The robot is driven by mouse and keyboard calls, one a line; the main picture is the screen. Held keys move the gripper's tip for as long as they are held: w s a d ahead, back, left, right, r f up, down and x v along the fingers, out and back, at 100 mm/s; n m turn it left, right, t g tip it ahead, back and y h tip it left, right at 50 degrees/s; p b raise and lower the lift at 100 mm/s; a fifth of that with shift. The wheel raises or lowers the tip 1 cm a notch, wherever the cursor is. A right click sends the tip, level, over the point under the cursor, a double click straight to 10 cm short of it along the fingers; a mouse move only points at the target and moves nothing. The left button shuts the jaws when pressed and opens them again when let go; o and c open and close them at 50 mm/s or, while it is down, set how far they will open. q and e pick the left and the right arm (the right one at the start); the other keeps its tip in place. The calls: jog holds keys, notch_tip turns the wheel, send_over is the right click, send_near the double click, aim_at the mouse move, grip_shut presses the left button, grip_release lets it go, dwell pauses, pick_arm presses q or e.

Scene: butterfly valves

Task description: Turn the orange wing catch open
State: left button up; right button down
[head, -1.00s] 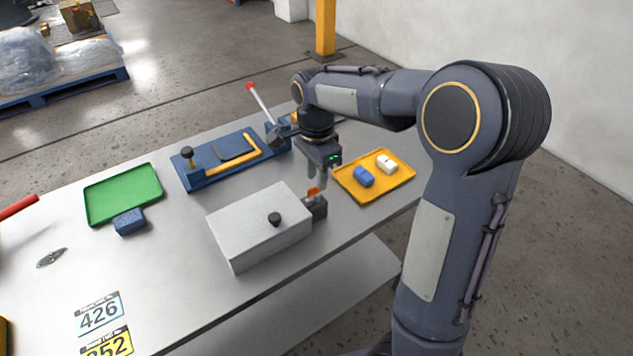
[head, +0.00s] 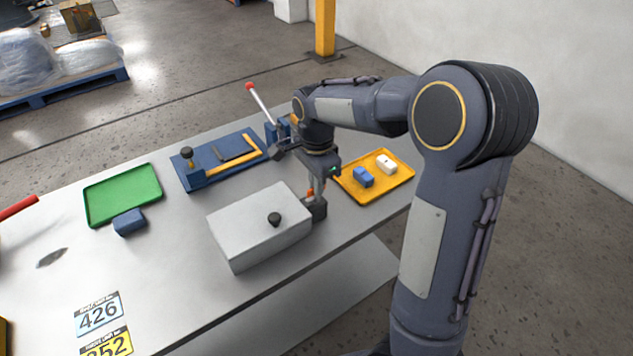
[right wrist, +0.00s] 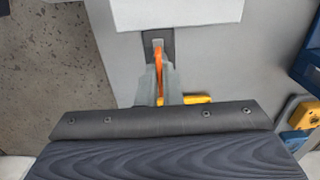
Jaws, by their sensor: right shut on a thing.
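The orange wing catch (head: 310,193) sits on a dark block (head: 317,209) at the right end of a grey box (head: 255,232) with a black knob (head: 274,219). My right gripper (head: 317,190) points down at the catch, its fingers shut on it. In the right wrist view the orange wing (right wrist: 159,62) stands between the fingertips (right wrist: 158,75), and the fingers cover part of it. The wing lies roughly in line with the fingers there. My left gripper is not in view.
A yellow tray (head: 387,192) with a blue block (head: 363,177) and a white block (head: 386,164) lies close to the right. Behind stands a blue fixture (head: 195,179) with a red-tipped lever (head: 259,101). A green tray (head: 124,176) lies left.

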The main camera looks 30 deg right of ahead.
jog(key=shift+n, duration=0.3)
jog(key=n+p, duration=0.1)
jog(key=n, duration=0.2)
jog(key=shift+n, duration=0.4)
jog(key=n, duration=0.4)
jog(key=shift+n+p, duration=0.3)
jog(key=shift+p, duration=0.05)
jog(key=n, duration=0.4)
jog(key=shift+n, duration=0.3)
jog(key=shift+n+p, duration=0.4)
jog(key=shift+n, duration=1.7)
jog(key=c, duration=1.6)
grip_release()
